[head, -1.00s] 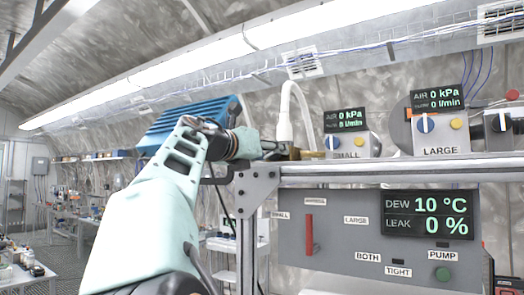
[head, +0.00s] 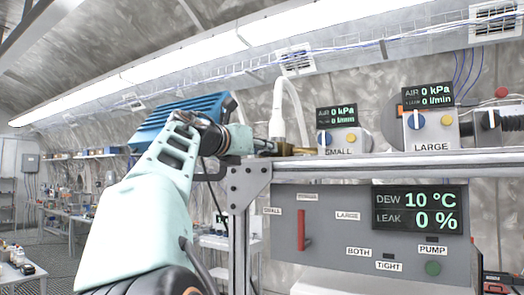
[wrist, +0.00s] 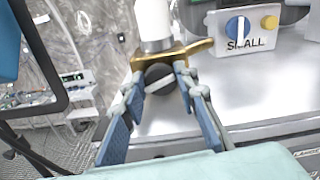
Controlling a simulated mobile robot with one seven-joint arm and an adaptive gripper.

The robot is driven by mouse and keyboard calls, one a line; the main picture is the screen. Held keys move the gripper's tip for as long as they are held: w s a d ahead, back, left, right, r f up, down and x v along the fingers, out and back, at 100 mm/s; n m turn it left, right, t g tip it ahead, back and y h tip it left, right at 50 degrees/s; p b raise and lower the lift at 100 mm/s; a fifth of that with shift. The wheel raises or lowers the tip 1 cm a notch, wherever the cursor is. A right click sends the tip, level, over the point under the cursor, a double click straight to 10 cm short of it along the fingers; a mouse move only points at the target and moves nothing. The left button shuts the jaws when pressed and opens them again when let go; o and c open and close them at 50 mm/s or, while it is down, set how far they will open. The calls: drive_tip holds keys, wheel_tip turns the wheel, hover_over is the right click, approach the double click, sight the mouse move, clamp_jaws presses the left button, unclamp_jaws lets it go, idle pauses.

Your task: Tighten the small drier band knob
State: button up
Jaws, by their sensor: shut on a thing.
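The small drier band knob (wrist: 158,78) is dark and round with a lighter bar across its face. It sits on the front of a brass band (wrist: 185,58) around the foot of a white hose (wrist: 153,20). In the wrist view my gripper (wrist: 160,76) has one blue-grey finger on each side of the knob, shut on it. In the head view my gripper (head: 266,147) reaches the brass band (head: 295,150) from the left; the knob is hidden there. The small drier's dial panel (head: 337,141), marked SMALL, stands just right.
The band stands on a metal shelf (head: 350,165) on a frame with a bracket (head: 247,182). The large drier panel (head: 430,130) is further right. Below hangs a grey panel with a red lever (head: 302,230) and a display (head: 420,210) reading DEW 10 °C, LEAK 0 %.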

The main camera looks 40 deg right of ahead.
drive_tip(key=shift+r+m+b, duration=0.1)
drive_tip(key=shift+m+b, duration=0.6)
drive_tip(key=shift+m, duration=1.8)
drive_tip(key=o, duration=1.2)
drive_tip(key=shift+c, duration=0.2)
drive_tip(key=shift+a, duration=0.15)
drive_tip(key=v, duration=1.1)
drive_tip(key=shift+s+a, duration=0.2)
drive_tip(key=shift+a, duration=0.15)
